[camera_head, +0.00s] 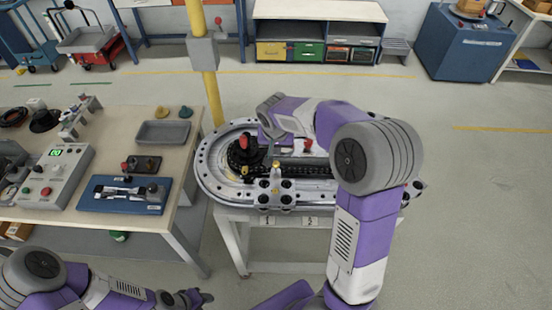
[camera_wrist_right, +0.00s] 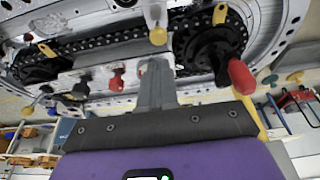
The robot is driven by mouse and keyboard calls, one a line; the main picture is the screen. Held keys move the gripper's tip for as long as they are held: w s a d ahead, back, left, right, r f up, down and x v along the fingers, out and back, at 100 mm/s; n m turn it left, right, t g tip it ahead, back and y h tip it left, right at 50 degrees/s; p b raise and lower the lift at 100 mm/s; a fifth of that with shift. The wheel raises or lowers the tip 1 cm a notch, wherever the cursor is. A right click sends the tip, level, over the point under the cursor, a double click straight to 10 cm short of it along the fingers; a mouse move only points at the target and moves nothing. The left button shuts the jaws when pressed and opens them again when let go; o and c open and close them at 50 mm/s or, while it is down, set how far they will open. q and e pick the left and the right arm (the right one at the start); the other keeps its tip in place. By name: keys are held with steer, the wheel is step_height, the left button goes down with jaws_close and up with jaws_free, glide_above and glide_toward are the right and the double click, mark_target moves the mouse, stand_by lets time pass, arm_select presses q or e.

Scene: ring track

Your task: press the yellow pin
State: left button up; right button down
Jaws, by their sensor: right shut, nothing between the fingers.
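The ring track (camera_head: 207,180) is a grey oval with a dark chain and sprockets, on a stand. In the right wrist view a yellow pin with a rounded end (camera_wrist_right: 158,36) stands just beyond my right gripper (camera_wrist_right: 155,68). The fingers are shut and empty, and they point towards the pin; a small gap seems to lie between them. In the head view my right arm reaches over the track, and its wrist hides part of it. My left gripper (camera_head: 188,298) is low at the left, away from the track; its fingers are too small to read.
A red knob (camera_wrist_right: 241,76) stands close to the right of my right gripper, and a smaller red one (camera_wrist_right: 117,80) is to its left. A yellow post (camera_head: 209,85) rises behind the track. A workbench (camera_head: 110,125) with a control box (camera_head: 52,176) and blue tray stands left.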

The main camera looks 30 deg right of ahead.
mark_target(276, 163)
steer(key=shift+w+f, duration=0.1)
steer(key=shift+f, duration=2.4)
step_height(276, 163, down, 2)
steer(key=b, duration=0.2)
steer(key=shift+d+f+b, duration=0.1)
steer(key=shift+b, duration=0.2)
steer(key=shift+r+p, duration=0.55)
steer(key=shift+r, duration=0.05)
step_height(276, 163, up, 5)
steer(key=shift+f+p, duration=0.1)
steer(key=shift+p, duration=1.15)
steer(key=v, duration=0.8)
steer(key=shift+s+r+p, duration=0.2)
steer(key=shift+s+p, duration=0.05)
steer(key=shift+p, duration=0.05)
